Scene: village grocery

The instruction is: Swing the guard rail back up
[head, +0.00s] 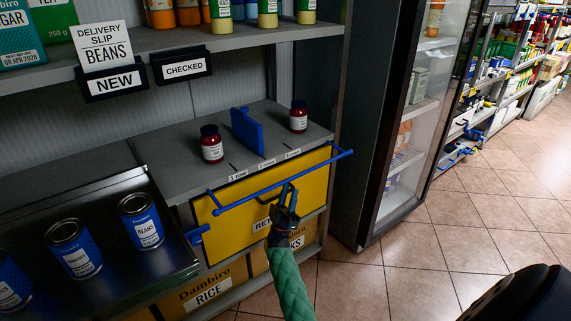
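The guard rail (250,196) is a thin blue bar in the head view. It runs slantwise across the front of a shelf bay, in front of a yellow panel (228,221) and below the shelf edge. Its right end sticks out past the shelf's right side. My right gripper (287,188) comes up from below on a green-sleeved arm. My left gripper is not in view.
On the shelf above stand two dark red jars (212,149) (298,122) and a blue divider (247,131). A dark tray (105,275) with blue cans is at the left. A glass-door cabinet (405,130) stands to the right, with clear tiled floor (460,230) beyond.

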